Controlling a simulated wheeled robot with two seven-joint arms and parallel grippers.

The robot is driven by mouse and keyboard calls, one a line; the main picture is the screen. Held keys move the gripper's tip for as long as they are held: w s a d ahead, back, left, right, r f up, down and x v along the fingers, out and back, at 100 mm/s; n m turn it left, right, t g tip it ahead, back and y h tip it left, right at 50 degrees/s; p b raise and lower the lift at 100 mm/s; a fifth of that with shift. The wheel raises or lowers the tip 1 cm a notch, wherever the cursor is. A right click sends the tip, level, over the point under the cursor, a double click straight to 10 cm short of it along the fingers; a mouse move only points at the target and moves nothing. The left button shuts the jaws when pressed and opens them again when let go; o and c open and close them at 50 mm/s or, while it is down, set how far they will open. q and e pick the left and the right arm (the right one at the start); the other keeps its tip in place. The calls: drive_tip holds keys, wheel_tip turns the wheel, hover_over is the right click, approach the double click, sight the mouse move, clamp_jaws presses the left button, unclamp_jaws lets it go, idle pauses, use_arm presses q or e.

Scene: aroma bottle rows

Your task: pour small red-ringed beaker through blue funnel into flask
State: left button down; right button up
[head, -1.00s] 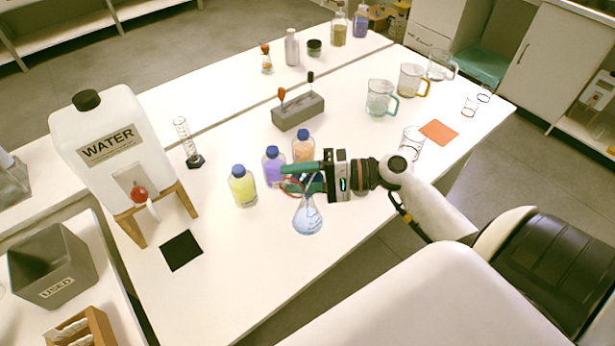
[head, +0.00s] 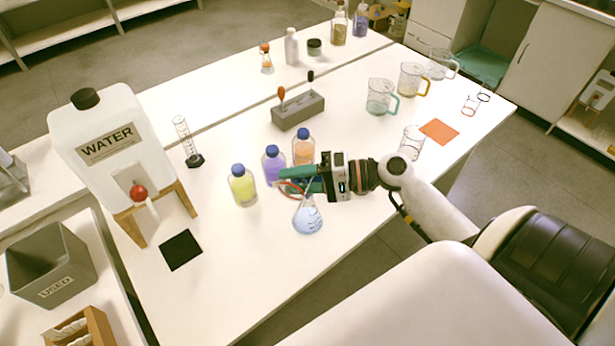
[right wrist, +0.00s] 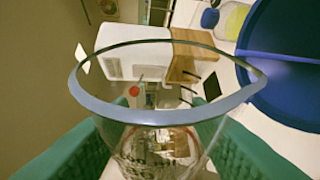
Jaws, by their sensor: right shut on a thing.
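My right gripper (head: 300,181) is shut on a small clear beaker (head: 289,188) with a red ring, just above the flask. In the right wrist view the beaker (right wrist: 167,85) sits between the green fingers, its lip tipped over sideways toward the blue funnel. The blue funnel (right wrist: 290,95) fills the right side of that view, close to the lip. In the head view I cannot make out the funnel behind the gripper. The conical flask (head: 308,220) stands upright on the table with light blue liquid. Whether liquid is flowing is unclear. My left gripper is out of view.
Yellow (head: 243,187), purple (head: 274,166) and orange (head: 303,147) bottles stand close left of and behind the flask. A water tank (head: 110,145) on a wooden stand and a black mat (head: 181,250) are farther left. The table front left of the flask is clear.

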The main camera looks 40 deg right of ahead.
sight(293, 197)
drive_tip(key=shift+a+f+n, duration=0.1)
drive_tip(key=shift+f+n, duration=0.05)
drive_tip(key=shift+n, duration=0.15)
drive_tip(key=shift+s+a+n+h, duration=0.25)
drive_tip(key=shift+n+h, duration=0.45)
drive_tip(key=shift+n, duration=0.3)
drive_tip(key=shift+s+a+n+h+p, duration=0.2)
drive_tip(key=shift+n+h+p, duration=0.35)
drive_tip(key=shift+n+h, duration=0.4)
drive_tip(key=shift+w, duration=0.1)
drive_tip(key=shift+f, duration=0.15)
drive_tip(key=shift+a+f+n, duration=0.1)
drive_tip(key=shift+f+n, duration=0.1)
drive_tip(key=shift+n, duration=0.05)
drive_tip(key=shift+s+a+f+n+t+h+b, duration=0.15)
drive_tip(key=shift+f+n+t+b, duration=0.1)
drive_tip(key=shift+f, duration=0.15)
drive_tip(key=shift+s+a+f+n+t+h+b, duration=0.1)
drive_tip(key=shift+s+a+f+n+t+b, duration=0.05)
drive_tip(key=shift+f+n, duration=0.15)
drive_tip(key=shift+s+a+f+n+t+h, duration=0.1)
drive_tip(key=shift+a+f+n+t+h, duration=0.1)
drive_tip(key=shift+f+n+h, duration=0.25)
drive_tip(key=shift+s+a+f+n+t+h, duration=0.15)
drive_tip(key=shift+a+f+n, duration=0.2)
drive_tip(key=shift+f, duration=0.35)
drive_tip(key=shift+s+a+f+n+t+h, duration=0.1)
drive_tip(key=shift+f+n+h, duration=0.2)
drive_tip(key=shift+f+n, duration=0.2)
